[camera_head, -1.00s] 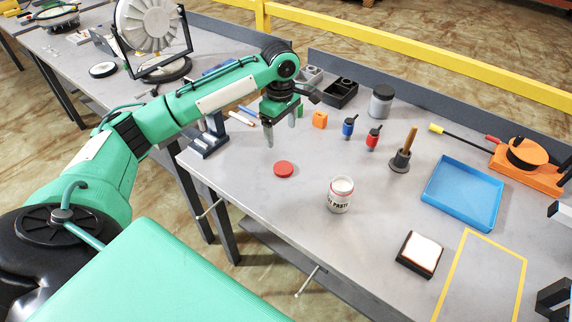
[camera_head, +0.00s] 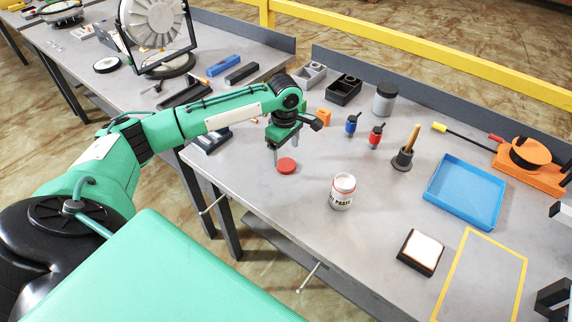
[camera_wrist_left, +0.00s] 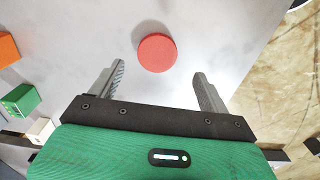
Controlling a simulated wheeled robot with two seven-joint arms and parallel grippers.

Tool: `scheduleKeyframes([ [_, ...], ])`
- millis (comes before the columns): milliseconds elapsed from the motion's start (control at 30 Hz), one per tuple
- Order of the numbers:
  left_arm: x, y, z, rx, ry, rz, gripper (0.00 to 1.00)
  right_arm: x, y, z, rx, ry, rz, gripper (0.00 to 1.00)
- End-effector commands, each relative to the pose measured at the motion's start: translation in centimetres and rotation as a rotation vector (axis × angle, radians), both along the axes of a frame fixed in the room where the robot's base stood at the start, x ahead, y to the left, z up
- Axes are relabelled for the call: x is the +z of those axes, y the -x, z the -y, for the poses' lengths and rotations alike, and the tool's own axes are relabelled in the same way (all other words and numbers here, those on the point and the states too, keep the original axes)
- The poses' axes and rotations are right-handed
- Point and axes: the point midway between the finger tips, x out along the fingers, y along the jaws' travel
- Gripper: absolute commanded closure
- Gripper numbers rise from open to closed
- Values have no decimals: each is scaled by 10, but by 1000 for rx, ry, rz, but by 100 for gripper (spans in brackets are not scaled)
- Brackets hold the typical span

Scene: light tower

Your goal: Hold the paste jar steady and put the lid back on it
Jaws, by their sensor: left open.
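The paste jar (camera_head: 341,194), white with a dark-lettered label, stands upright on the grey workbench, its top uncovered. The round red lid (camera_head: 287,166) lies flat on the bench to the left of the jar, apart from it. My left gripper (camera_head: 284,154) points down just above and behind the lid, open and empty. In the left wrist view the lid (camera_wrist_left: 157,52) lies centred just ahead of the spread fingertips of the left gripper (camera_wrist_left: 158,74). The jar is out of that view. My right gripper is not recognisable in any view.
A black-framed pad (camera_head: 421,251) and a blue tray (camera_head: 464,192) lie right of the jar. A blue bottle (camera_head: 351,125), red bottle (camera_head: 374,138), grey jar (camera_head: 384,101) and brush holder (camera_head: 402,160) stand behind. The bench around jar and lid is clear.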

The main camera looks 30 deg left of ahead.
Motion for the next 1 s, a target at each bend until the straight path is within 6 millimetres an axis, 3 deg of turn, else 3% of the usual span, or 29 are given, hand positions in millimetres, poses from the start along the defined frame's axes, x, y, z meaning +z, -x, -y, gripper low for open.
scheduleKeyframes([
  [167, -5, -1, 0, 1, 0, -1, 21, 3, 2, 2, 1, 3, -2, 57],
  [500, -49, -4, 2, 0, -1, 0, 21, 12, 2, 4, 1, 5, -2, 57],
  [867, -52, -4, 2, 0, 0, 1, 21, 12, 1, 4, 1, 4, -2, 57],
  [1000, -52, -4, 2, 0, 0, 1, 44, 12, 1, 3, 1, 3, -1, 57],
])
